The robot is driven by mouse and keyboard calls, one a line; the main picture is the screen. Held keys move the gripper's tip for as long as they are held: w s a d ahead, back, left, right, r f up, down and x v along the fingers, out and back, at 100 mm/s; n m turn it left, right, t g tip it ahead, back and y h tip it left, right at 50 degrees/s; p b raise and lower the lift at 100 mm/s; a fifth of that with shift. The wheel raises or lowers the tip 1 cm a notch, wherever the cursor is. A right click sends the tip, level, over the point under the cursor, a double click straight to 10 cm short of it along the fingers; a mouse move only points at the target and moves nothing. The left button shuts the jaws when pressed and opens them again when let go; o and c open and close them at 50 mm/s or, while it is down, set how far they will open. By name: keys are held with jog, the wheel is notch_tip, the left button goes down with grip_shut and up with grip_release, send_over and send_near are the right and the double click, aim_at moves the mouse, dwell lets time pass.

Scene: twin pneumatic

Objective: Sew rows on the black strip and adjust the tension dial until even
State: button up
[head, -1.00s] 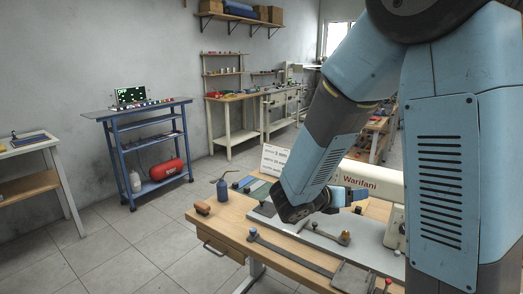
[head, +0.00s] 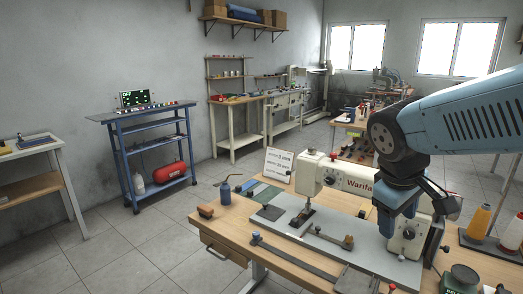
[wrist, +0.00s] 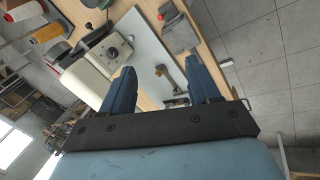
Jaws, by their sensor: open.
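The white sewing machine (head: 347,178) stands on a grey bed plate (head: 345,237) on the wooden table. A dark round knob shows on its head-end face (head: 330,181), and a larger round dial (head: 408,233) on its right end. I cannot tell which is the tension dial. A long dark strip (head: 300,259) lies along the table's front. My gripper (head: 395,218) points down at the machine's right end. In the wrist view its blue fingers (wrist: 163,82) are apart and empty, with the machine's dial (wrist: 113,52) beyond the left finger.
A blue oil can (head: 225,192) and a brown block (head: 205,211) stand at the table's left. A white sign (head: 279,164) stands behind. A brass-ended lever (head: 347,241) lies on the plate. Thread spools (head: 478,222) stand at right.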

jog(key=s+a+r+m+t+y, duration=0.2)
jog(key=a+r+m+t+y, duration=0.1)
jog(key=r+m, duration=0.2)
jog(key=shift+a, duration=0.25)
jog(key=shift+c, duration=0.2)
